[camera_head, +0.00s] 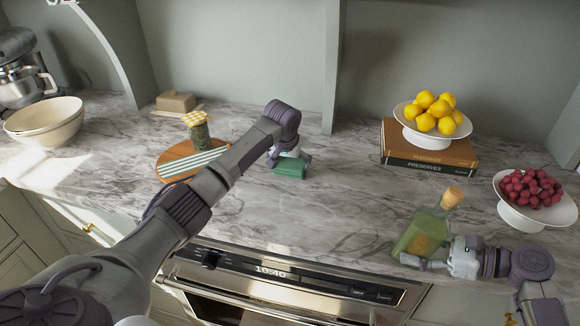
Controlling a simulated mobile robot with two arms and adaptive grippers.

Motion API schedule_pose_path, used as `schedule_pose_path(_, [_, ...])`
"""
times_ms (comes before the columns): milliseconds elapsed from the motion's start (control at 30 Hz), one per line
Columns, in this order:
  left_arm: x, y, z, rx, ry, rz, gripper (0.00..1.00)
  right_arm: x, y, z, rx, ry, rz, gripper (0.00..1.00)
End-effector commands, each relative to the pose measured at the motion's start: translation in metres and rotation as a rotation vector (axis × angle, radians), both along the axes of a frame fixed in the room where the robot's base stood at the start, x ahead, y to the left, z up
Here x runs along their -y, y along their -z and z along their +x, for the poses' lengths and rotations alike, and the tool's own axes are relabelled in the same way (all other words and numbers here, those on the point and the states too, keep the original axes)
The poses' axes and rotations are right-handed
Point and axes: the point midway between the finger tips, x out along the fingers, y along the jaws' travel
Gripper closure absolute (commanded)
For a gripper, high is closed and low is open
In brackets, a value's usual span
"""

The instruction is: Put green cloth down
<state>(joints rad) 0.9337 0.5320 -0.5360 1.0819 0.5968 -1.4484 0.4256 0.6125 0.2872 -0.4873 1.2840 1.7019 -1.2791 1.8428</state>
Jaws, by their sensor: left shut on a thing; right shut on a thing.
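The green cloth (290,168) is a small folded bundle at the marble counter's middle, below my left gripper (291,156). My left gripper reaches down onto it from above and is shut on it. The cloth looks to be at or very near the counter surface; I cannot tell whether it touches. My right gripper (428,261) is at the counter's front right, shut on a square green glass bottle (421,236) with a cork stopper. The bottle is tilted to the right. The gripper hides part of its lower side.
A round wooden board (168,164) with a striped cloth and a jar (199,133) lies left of the green cloth. Books (430,152) under a lemon stand (432,138) and a raspberry stand (535,214) are at right. Bare counter (340,190) lies between. An oven (280,280) is below.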

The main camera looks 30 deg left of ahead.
Motion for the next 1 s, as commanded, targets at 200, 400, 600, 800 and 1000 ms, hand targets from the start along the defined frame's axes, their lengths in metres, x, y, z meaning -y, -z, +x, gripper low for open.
schedule_pose_path(200, [0.000, -0.009, 0.001, 0.003, 0.000, 0.000, 0.41, 0.002, 0.004, -0.001, -0.006, 0.002, -0.007, 0.78])
schedule_pose_path(400, [0.000, -0.047, 0.001, 0.005, 0.000, -0.001, 0.42, 0.002, 0.004, 0.000, -0.006, 0.002, -0.007, 0.78])
schedule_pose_path(600, [0.000, -0.083, 0.001, 0.003, 0.001, -0.001, 0.42, 0.002, 0.004, 0.000, -0.006, 0.002, -0.007, 0.78])
schedule_pose_path(800, [0.030, -0.100, -0.006, 0.003, 0.104, -0.002, 0.42, 0.002, 0.004, 0.000, -0.006, 0.002, -0.007, 0.78])
schedule_pose_path(1000, [0.110, -0.103, -0.036, 0.003, 0.399, -0.002, 0.42, 0.001, 0.004, 0.000, -0.006, 0.002, -0.007, 0.78])
